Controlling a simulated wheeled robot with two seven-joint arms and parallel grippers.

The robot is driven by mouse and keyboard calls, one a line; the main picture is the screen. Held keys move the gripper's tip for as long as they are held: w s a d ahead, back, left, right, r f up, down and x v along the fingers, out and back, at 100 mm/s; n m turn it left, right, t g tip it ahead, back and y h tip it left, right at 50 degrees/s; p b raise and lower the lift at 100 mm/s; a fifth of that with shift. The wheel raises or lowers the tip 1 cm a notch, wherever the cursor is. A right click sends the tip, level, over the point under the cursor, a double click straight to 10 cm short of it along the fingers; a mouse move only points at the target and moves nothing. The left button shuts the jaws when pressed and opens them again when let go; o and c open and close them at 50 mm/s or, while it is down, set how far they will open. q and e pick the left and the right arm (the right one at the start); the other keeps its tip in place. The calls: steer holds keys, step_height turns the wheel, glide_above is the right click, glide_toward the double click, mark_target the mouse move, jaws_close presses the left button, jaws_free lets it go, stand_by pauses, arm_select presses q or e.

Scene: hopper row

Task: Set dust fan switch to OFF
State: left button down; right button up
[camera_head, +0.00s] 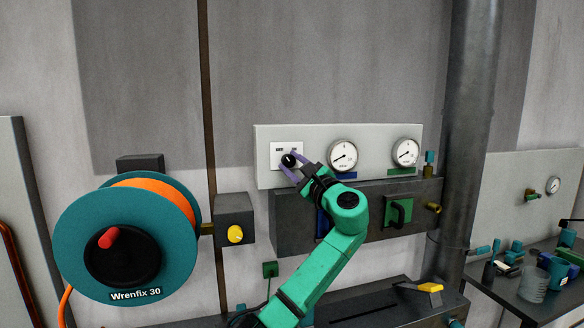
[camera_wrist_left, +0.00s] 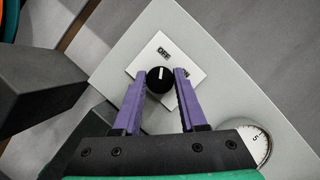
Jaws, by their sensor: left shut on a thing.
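The dust fan switch is a round black knob (camera_head: 288,160) on a white label plate (camera_head: 279,148) at the left end of a pale wall panel. In the left wrist view the knob (camera_wrist_left: 159,80) sits between my purple fingers, with a white mark pointing up, roughly towards the word OFF (camera_wrist_left: 164,52). The second label, at the right, is partly hidden by a finger. My left gripper (camera_head: 289,165) is shut on the knob; it also shows in the left wrist view (camera_wrist_left: 160,88). My right gripper is not in view.
Two round gauges (camera_head: 343,155) (camera_head: 405,152) are right of the switch. A teal hose reel (camera_head: 75,235) and a yellow knob (camera_head: 235,234) are at left. A thick pipe (camera_head: 470,130) stands right.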

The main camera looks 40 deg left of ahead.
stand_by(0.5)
arm_select(q)
steer(key=shift+c, duration=2.3)
jaws_free()
steer(key=shift+s+d+f, duration=0.1)
steer(key=shift+d+f, duration=0.05)
steer(key=shift+d, duration=0.15)
steer(key=b+v, duration=0.5)
steer(key=v, duration=0.8)
steer(key=shift+d, duration=0.4)
steer(key=shift+s, duration=0.15)
